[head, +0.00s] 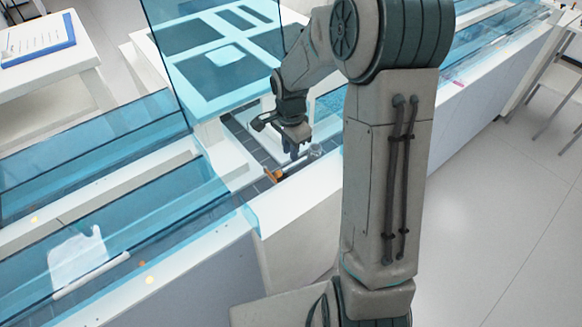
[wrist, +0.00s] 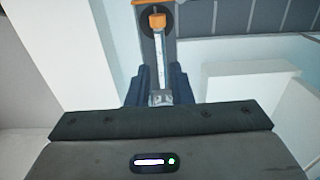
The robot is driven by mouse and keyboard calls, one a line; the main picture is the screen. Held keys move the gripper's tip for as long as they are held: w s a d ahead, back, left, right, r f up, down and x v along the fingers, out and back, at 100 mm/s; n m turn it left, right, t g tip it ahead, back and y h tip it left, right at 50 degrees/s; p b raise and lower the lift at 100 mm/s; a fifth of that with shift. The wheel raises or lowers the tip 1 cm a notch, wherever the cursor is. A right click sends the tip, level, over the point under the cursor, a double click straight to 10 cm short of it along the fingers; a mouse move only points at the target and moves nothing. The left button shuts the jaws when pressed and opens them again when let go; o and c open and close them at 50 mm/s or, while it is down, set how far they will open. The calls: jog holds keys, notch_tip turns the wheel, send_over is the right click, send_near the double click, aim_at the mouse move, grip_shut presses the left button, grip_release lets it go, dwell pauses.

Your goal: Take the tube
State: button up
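The tube is clear, with an orange cap. In the head view the tube (head: 300,162) lies slanted at the track, its orange cap (head: 272,176) at the lower left. In the wrist view the tube (wrist: 160,62) runs straight away from me, its cap (wrist: 154,20) at the top over a dark holder. My gripper (head: 291,153) is pointed down over the tube. In the wrist view my gripper's dark fingers (wrist: 160,78) stand on either side of the tube's near end, with a narrow gap on each side. The fingers look open; contact is hard to tell.
The dark tiled track (head: 243,133) runs between white walls and blue clear panels (head: 175,225). A tall blue clear panel (head: 215,60) stands left of my arm. A white side wall (wrist: 240,85) is close right of my fingers. Open floor (head: 490,220) lies at the right.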

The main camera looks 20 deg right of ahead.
aim_at(291, 165)
notch_tip(291, 165, down, 6)
jog(key=shift+w+d+r, duration=0.1)
jog(key=shift+d+r, duration=0.05)
jog(key=shift+r, duration=0.05)
grip_shut()
